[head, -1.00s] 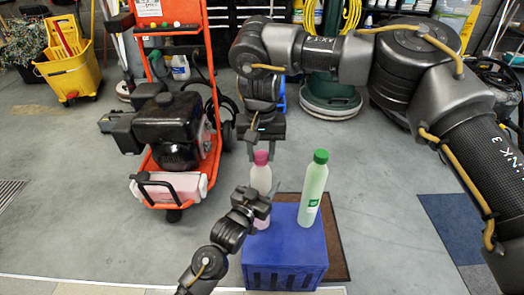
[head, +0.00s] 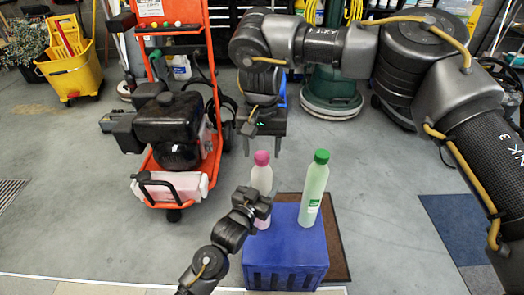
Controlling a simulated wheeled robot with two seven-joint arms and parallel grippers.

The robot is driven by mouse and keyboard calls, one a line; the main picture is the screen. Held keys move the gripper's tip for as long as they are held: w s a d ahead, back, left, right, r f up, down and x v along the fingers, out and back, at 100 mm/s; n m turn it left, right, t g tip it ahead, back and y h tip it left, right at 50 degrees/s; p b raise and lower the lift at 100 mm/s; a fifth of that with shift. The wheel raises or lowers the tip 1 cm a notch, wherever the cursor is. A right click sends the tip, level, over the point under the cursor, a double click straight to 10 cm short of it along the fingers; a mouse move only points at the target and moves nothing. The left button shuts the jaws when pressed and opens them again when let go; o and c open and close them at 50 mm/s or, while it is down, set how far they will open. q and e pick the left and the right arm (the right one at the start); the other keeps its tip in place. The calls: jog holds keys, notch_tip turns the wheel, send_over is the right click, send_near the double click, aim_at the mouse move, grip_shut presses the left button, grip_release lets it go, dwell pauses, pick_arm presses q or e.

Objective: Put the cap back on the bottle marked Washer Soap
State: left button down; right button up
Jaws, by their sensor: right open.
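A clear bottle (head: 261,180) with pale pink contents stands upright on the blue crate (head: 285,262), with a pink cap (head: 262,157) on its top. A pale green bottle (head: 312,193) with a green cap (head: 321,156) stands to its right. No label can be read here. My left gripper (head: 262,206) is at the pink-capped bottle's lower part and hides some of it; whether its fingers are closed on it cannot be made out. My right gripper (head: 263,150) points down, open and empty, just above the pink cap.
The blue crate stands on a brown mat (head: 335,238). An orange pressure washer cart (head: 170,160) stands close on the left. A yellow mop bucket (head: 73,72) is at the far left. Floor right of the crate is clear, with a blue mat (head: 455,225).

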jog(key=shift+r, duration=1.55)
jog(key=shift+c, duration=0.5)
